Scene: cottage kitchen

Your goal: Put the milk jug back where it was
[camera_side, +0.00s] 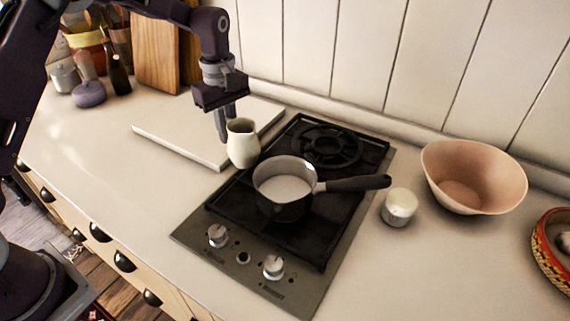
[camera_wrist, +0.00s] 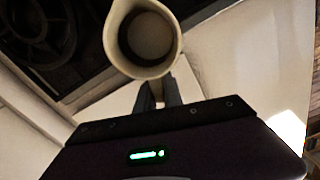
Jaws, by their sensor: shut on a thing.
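The milk jug (camera_side: 243,146) is a small cream jug, upright, in my gripper (camera_side: 226,122) between the white board and the saucepan. In the wrist view the jug (camera_wrist: 116,36) shows from above with its round mouth open and a dark inside. My gripper (camera_wrist: 158,92) is shut on the side of the jug nearest the wrist. From these views I cannot tell for sure whether the jug's base touches a surface. The saucepan (camera_side: 268,200) with a white content stands on the front burner, just right of and nearer than the jug.
A white board (camera_side: 165,136) lies on the counter left of the black gas hob (camera_side: 335,225). The saucepan's dark handle (camera_side: 355,184) points right. A small white pot (camera_side: 398,207) and a pink bowl (camera_side: 475,178) stand to the right. The left front counter (camera_side: 110,165) is clear.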

